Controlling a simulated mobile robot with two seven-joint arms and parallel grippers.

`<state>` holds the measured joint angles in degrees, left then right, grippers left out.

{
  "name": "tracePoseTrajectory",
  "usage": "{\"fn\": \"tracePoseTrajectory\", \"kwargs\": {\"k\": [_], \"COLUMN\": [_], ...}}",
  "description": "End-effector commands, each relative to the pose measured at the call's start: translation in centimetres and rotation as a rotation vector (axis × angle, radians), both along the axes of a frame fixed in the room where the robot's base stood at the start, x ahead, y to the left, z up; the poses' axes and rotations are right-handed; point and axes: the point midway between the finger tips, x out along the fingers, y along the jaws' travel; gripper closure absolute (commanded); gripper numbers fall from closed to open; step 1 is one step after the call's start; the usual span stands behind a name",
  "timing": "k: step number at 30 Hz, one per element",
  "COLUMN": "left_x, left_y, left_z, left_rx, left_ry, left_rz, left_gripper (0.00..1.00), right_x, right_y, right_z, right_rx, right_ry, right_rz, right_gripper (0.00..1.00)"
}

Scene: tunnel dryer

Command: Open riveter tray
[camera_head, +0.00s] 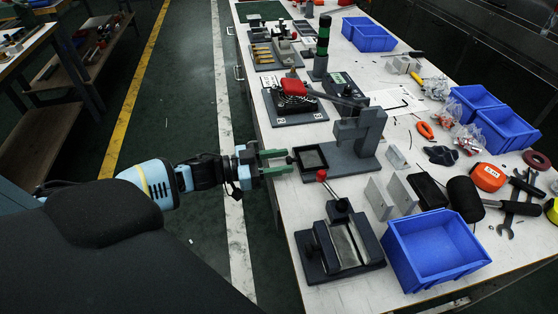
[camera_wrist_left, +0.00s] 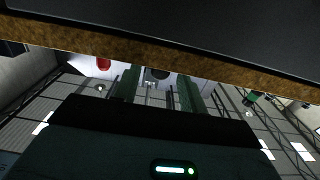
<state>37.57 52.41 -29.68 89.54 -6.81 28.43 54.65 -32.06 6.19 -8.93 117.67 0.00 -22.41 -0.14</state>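The riveter (camera_head: 362,132) is a grey machine standing on the white table. Its shallow square tray (camera_head: 311,158) with a dark inside sits at its left end, by the table's left edge. A small dark knob (camera_head: 291,159) shows on the tray's left side. My left gripper (camera_head: 288,161) has two green fingers pointing right at the tray, one on each side of the knob. They are apart; contact with the knob cannot be told. In the left wrist view the fingers (camera_wrist_left: 160,88) are spread, with a dark round shape between them. My right gripper is not in view.
A grey fixture with a red-knobbed lever (camera_head: 340,243) stands in front of the riveter. A red-and-black device (camera_head: 294,97) stands behind it. Blue bins (camera_head: 434,250) and tools are to the right. The table's brown edge (camera_wrist_left: 200,64) crosses the left wrist view.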

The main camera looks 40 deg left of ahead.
Motion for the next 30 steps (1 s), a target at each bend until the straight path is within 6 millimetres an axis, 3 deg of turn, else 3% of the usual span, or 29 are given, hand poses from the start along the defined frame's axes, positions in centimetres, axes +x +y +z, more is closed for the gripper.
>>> {"fn": "tracePoseTrajectory", "kwargs": {"k": [8, 21, 30], "left_x": [-0.4, -4.7, -5.8], "left_y": [0.4, 4.1, 5.2], "left_z": [-0.1, -0.1, 0.0], "left_rx": [0.000, 0.001, 0.000], "left_ry": [0.001, 0.003, 0.000], "left_rz": [0.001, 0.000, -0.001], "left_gripper": [0.58, 0.58, 0.58], "right_x": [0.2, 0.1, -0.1], "right_y": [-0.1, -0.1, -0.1], "right_z": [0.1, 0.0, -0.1], "right_rx": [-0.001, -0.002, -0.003], "right_ry": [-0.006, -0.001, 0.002], "right_rz": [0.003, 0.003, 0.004], "right_gripper": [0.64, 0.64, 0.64]}}
